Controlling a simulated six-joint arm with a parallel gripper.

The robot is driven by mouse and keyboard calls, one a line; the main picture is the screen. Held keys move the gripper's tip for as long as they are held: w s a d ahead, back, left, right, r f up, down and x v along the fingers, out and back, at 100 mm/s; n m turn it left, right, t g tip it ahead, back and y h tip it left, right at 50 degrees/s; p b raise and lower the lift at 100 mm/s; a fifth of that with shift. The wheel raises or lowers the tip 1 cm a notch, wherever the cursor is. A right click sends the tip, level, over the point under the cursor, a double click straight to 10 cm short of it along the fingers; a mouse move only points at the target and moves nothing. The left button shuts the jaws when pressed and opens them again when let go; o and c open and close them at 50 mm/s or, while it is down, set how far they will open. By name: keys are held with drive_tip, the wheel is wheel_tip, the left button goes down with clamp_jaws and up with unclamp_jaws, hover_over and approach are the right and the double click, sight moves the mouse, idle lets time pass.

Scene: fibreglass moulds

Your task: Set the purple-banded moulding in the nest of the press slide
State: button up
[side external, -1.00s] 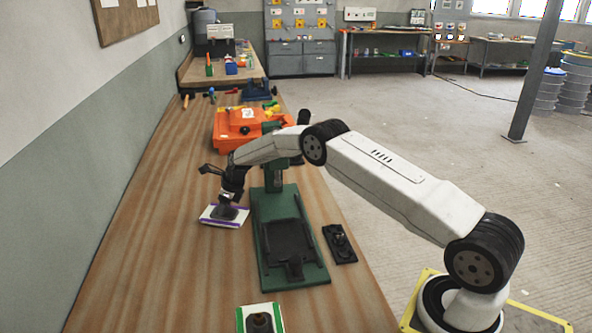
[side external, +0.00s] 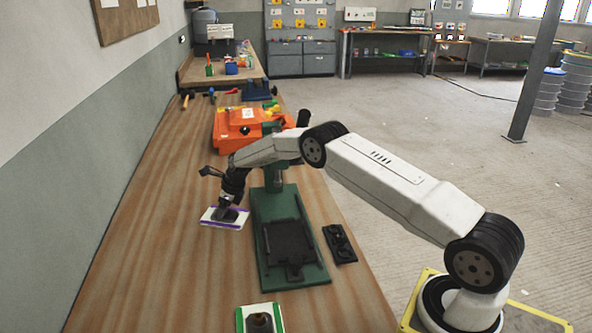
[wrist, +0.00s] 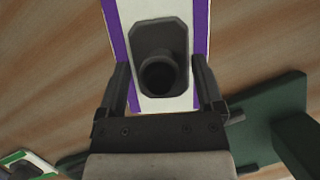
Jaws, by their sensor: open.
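The purple-banded moulding (side external: 212,222) lies flat on the bench, left of the green press. It is a white plate with purple edge bands and a dark raised block with a round knob, clear in the wrist view (wrist: 123,45). My gripper (side external: 229,207) is over it, pointing down. In the wrist view my gripper's fingers (wrist: 160,80) are open, one on each side of the knob, with gaps showing. The press (side external: 312,272) has a dark slide (side external: 290,240) on its green base, and its recess looks empty.
A green-banded moulding (side external: 245,322) stands at the near edge of the bench. A small black fixture (side external: 340,243) lies right of the press. An orange case (side external: 228,130) and hand tools are farther back. The bench left of the moulding is clear.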

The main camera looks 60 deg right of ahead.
drive_tip(key=shift+r, duration=0.15)
drive_tip(key=v, duration=1.2)
drive_tip(key=shift+s, duration=0.15)
idle(0.6)
